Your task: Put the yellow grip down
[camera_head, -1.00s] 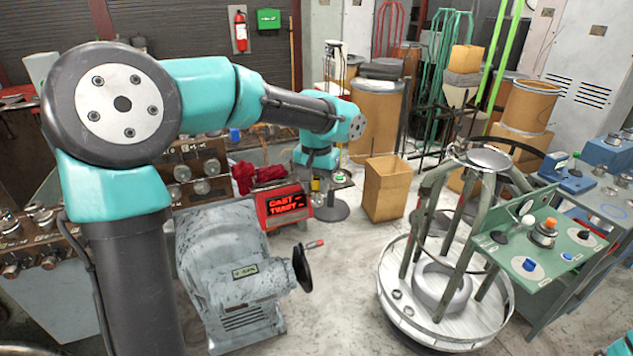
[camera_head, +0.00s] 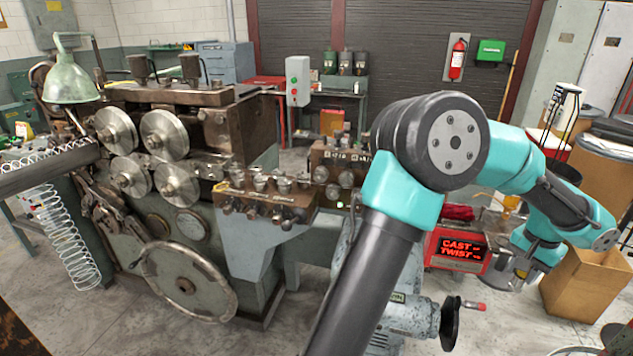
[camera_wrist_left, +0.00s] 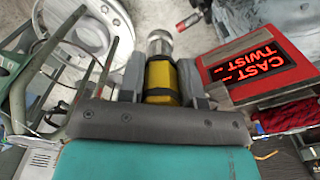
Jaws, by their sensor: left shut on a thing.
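The yellow grip (camera_wrist_left: 159,76) has dark bands and a silver round end. In the left wrist view it sits between the two grey fingers of my left gripper (camera_wrist_left: 160,82), which is shut on it. In the head view my left gripper (camera_head: 518,272) hangs at the right, beside the red box, with the grip's yellow just showing and mostly hidden. Whether it touches anything below cannot be told. My right gripper is in neither view.
A red box with a "CAST TWIST" display (camera_head: 458,249) stands close to the gripper. A cardboard box (camera_head: 583,286) is right of it. A coiling machine with steel rollers (camera_head: 165,135) fills the left. A black handwheel (camera_head: 452,322) is at the bottom.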

